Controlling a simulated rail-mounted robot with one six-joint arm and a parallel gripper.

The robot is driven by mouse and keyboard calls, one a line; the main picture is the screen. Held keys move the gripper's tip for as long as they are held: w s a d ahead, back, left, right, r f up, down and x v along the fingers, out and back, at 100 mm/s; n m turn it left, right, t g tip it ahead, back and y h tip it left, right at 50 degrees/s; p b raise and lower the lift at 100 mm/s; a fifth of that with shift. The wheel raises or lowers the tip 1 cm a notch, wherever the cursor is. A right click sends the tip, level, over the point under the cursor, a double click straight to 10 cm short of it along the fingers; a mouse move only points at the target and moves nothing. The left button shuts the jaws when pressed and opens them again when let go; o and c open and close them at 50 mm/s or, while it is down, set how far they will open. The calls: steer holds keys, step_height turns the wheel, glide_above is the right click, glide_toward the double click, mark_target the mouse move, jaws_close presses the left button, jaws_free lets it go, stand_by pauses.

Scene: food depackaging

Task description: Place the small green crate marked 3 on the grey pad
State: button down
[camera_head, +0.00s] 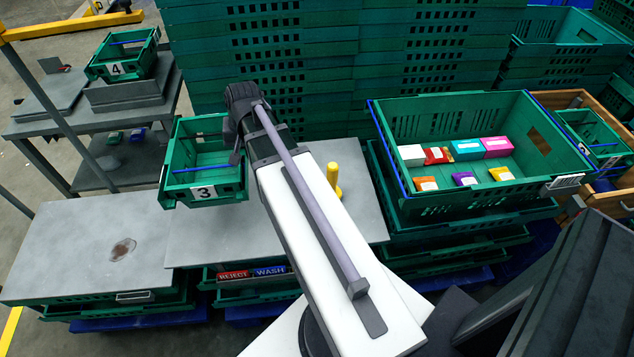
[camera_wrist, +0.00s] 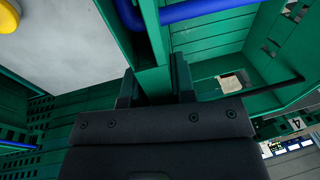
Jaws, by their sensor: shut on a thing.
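The small green crate marked 3 (camera_head: 203,193) is upright, with a blue bar across it. My gripper (camera_head: 240,140) is shut on its right wall; the wall also shows between the fingers (camera_wrist: 156,85) in the wrist view. Its visible floor looks empty in the head view. The crate is at the left end of a grey worktop; I cannot tell whether it touches it. A thin grey pad (camera_head: 48,97) lies on the trolley at the far left. A thicker grey block (camera_head: 127,101) beside it bears the green crate marked 4 (camera_head: 116,69).
A yellow knob (camera_head: 333,175) stands on the worktop (camera_head: 350,208). A lower grey top (camera_head: 75,238) with a brown stain is at left. A large green crate (camera_head: 455,187) with several coloured boxes is at right. Tall green crate stacks (camera_head: 260,55) are behind. A thin post rises before the trolley.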

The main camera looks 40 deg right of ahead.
steer(key=shift+s+d+f, duration=0.1)
steer(key=shift+d, duration=0.1)
steer(key=shift+a+f, duration=0.15)
steer(key=f+b, duration=0.6)
steer(key=b, duration=0.1)
steer(key=f+b, duration=0.3)
steer(key=f, duration=0.1)
steer(key=shift+w+a, duration=0.2)
steer(key=shift+w, duration=0.05)
steer(key=shift+r, duration=0.15)
steer(key=c, duration=0.9)
jaws_free()
steer(key=shift+c, duration=0.2)
